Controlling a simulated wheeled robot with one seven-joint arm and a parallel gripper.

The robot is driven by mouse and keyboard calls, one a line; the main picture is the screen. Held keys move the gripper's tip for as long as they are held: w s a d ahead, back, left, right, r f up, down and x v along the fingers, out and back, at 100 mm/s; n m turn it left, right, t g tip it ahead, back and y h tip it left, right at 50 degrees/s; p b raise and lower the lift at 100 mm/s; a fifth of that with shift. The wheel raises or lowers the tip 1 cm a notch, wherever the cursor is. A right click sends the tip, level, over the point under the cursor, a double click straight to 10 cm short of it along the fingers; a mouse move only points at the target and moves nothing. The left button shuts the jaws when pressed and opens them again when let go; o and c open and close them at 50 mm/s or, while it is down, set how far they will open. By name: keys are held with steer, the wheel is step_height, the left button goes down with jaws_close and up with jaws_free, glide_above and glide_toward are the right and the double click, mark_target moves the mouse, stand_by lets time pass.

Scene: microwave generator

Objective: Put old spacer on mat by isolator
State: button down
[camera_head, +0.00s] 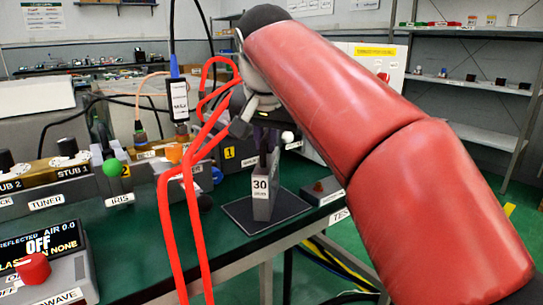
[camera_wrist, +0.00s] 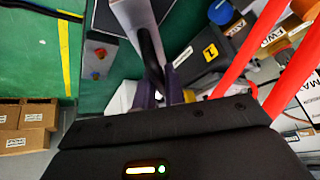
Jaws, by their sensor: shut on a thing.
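A grey spacer block (camera_head: 264,200) with a white "30" label stands upright over the dark mat (camera_head: 291,204). My gripper (camera_head: 266,143) is shut on the dark upright handle on top of it. In the wrist view the purple fingers (camera_wrist: 161,88) close around that dark handle, and the grey spacer (camera_wrist: 132,16) extends beyond it. The spacer's foot appears within the mat's outline; I cannot tell whether it touches. A dark unit with a yellow "1" tag (camera_head: 229,153) is left of the gripper; I cannot tell whether it is the isolator.
Bright red tubing (camera_head: 191,215) rises in front of the bench parts on the left. A small box with a red button (camera_head: 326,188) sits right of the mat near the bench edge. The tuner (camera_head: 45,190) and a control box (camera_head: 45,275) are at left.

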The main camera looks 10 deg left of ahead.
steer(key=shift+f, duration=0.55)
steer(key=shift+r, duration=0.1)
steer(key=c, duration=1.5)
jaws_free()
steer(key=p+v, duration=0.3)
steer(key=v, duration=0.9)
steer(key=shift+d, duration=0.1)
